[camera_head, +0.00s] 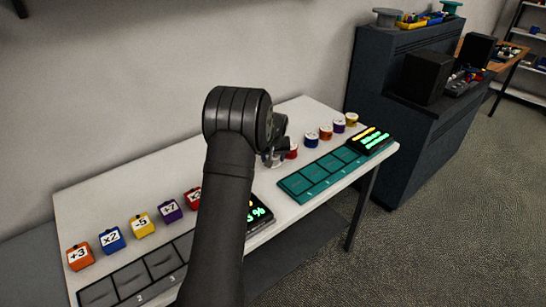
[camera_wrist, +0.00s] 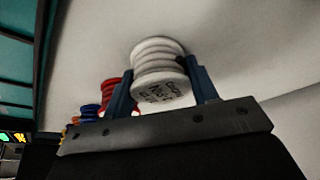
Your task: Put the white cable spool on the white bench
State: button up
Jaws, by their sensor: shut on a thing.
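The white cable spool (camera_wrist: 158,58) is ribbed, with dark print on the end facing the wrist camera. My gripper (camera_wrist: 160,88) is shut on it, with one blue finger on each side. In the head view, my gripper (camera_head: 274,152) is over the white bench (camera_head: 115,190), just left of a red spool, and my arm partly covers it. The spool is close to the bench top; I cannot tell whether it touches.
A red spool (camera_head: 291,152), a blue spool (camera_head: 311,139) and several others stand in a row to the right. A teal tray (camera_head: 318,176) lies in front of them. Labelled blocks, such as the yellow one (camera_head: 141,226), stand at the left. A dark cabinet (camera_head: 385,130) adjoins the bench.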

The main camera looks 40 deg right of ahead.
jog(key=shift+f, duration=0.1)
jog(key=o, duration=1)
jog(key=v, duration=1.2)
